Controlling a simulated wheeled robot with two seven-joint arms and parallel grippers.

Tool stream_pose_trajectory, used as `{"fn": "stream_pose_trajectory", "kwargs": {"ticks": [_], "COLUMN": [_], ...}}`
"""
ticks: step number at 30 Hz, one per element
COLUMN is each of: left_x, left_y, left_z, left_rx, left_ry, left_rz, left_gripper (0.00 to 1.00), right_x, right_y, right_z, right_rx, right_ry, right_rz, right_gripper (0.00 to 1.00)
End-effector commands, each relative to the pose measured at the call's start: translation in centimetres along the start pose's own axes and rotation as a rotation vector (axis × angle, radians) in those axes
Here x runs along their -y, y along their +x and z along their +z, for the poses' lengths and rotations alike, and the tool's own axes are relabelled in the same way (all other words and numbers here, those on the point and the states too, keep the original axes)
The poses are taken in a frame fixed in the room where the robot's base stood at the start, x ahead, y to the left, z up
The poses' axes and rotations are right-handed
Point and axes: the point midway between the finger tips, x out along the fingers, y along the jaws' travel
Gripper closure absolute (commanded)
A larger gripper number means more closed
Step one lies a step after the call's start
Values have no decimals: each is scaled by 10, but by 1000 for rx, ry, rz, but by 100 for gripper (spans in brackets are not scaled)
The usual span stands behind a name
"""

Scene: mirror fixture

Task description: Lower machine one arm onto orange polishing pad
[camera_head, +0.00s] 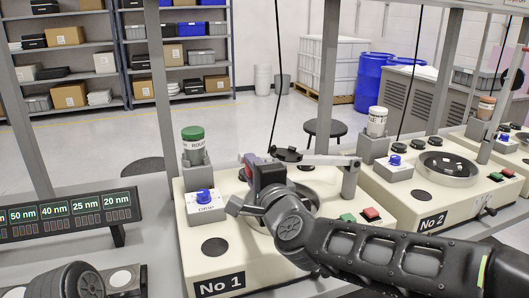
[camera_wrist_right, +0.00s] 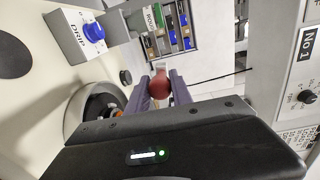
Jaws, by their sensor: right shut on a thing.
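Machine one (camera_head: 215,265), a cream box labelled "No 1", stands in the middle of the head view. Its grey arm (camera_head: 325,160) runs left from a post, with a black round head (camera_head: 287,154) above the platter area. My right gripper (camera_head: 252,170) is at the arm's free end. In the right wrist view, its two fingers are shut on a red ball knob (camera_wrist_right: 160,85). The platter (camera_wrist_right: 92,105) shows partly there, with a small orange patch (camera_wrist_right: 119,113), perhaps the orange polishing pad; the gripper body hides the rest.
A blue-knobbed drip box (camera_head: 205,205) and a green-capped bottle (camera_head: 194,145) stand on machine one's left side. Green and red buttons (camera_head: 371,213) are at its right. Machine two (camera_head: 432,195) stands to the right, a number display (camera_head: 70,215) to the left.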

Motion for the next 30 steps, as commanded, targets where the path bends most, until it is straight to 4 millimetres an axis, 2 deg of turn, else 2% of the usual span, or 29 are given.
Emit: {"fn": "stream_pose_trajectory", "kwargs": {"ticks": [1, 3, 9, 25, 26, 30], "left_x": [5, 7, 12, 12, 12, 12], "left_y": [12, 18, 30, 32, 32, 32], "left_z": [0, 0, 0, 0, 0, 0], "left_rx": [0, 0, 0, 0, 0, 0], "left_ry": [0, 0, 0, 0, 0, 0], "left_rz": [0, 0, 0, 0, 0, 0], "left_gripper": [52, 52, 52, 52, 52, 52], "right_x": [-18, -30, -50, -56, -56, -56], "right_y": [1, 2, 3, 4, 4, 4], "right_z": [2, 3, 3, 2, 2, 2], "right_rx": [0, -3, -10, -13, -14, -14], "right_ry": [-33, -76, -160, -192, -192, -192], "right_rz": [1, 1, 0, 0, -1, -1], "right_gripper": [100, 100, 100, 100, 72, 60]}}
